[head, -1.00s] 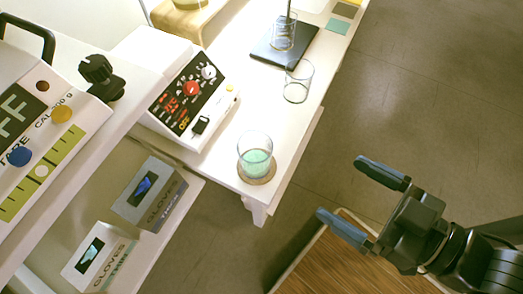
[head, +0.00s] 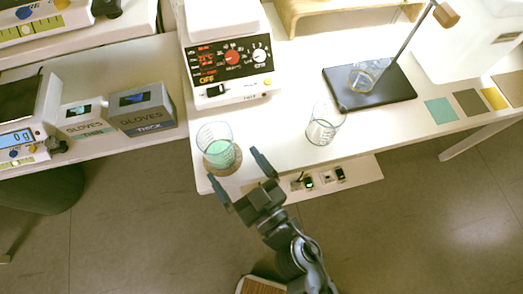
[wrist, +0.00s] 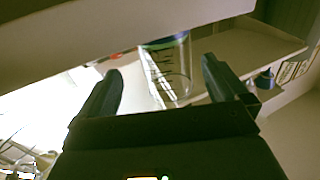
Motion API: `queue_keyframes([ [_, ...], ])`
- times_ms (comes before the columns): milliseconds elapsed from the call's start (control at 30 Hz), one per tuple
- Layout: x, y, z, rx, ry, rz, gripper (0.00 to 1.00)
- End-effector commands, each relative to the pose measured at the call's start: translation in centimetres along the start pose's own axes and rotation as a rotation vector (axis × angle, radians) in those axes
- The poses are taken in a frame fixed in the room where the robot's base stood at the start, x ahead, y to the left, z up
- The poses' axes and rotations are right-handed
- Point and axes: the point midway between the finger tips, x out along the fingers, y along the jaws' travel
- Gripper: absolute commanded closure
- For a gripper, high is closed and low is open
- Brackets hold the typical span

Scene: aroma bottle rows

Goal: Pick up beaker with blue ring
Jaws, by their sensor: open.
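A clear beaker with pale green liquid (head: 217,150) stands upright on a round cork mat (head: 229,169) at the table's front left corner. A second clear beaker (head: 322,127) stands to its right and looks empty. A third, bluish glass vessel (head: 362,78) is on the black plate. I cannot clearly make out which one bears a blue ring. My gripper (head: 236,172) is open and empty at the front edge by the green-liquid beaker. In the wrist view a graduated beaker (wrist: 168,75) shows between my open fingers (wrist: 162,70), inverted, with a blue-green band near the top.
A white hotplate device (head: 230,65) stands behind the green-liquid beaker. The black plate (head: 395,92) with a tilted rod is at right, with coloured squares (head: 440,111) beyond. Glove boxes (head: 143,112) lie on a shelf at left. The table between the two front beakers is clear.

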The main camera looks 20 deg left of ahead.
Motion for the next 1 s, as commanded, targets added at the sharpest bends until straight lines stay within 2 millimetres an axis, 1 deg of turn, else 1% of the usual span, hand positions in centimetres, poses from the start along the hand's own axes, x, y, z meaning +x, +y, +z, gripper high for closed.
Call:
queue_keyframes([
  [33,0.9,-0.4,0.0,-0.003,0.002,-0.019,0.0],
  [167,2.1,-0.8,0.1,-0.007,0.001,-0.04,0.0],
  [467,4.9,-1.1,0.0,-0.009,0.001,-0.04,0.0],
  [633,7.3,-1.8,-0.3,-0.008,0.002,-0.039,0.0],
  [733,8.5,-1.9,-0.3,-0.008,0.001,-0.039,0.0],
  [833,9.2,-1.9,-0.3,-0.007,0.0,-0.038,0.0],
  [1000,9.4,-1.9,-0.4,-0.007,-0.001,-0.037,0.0],
])
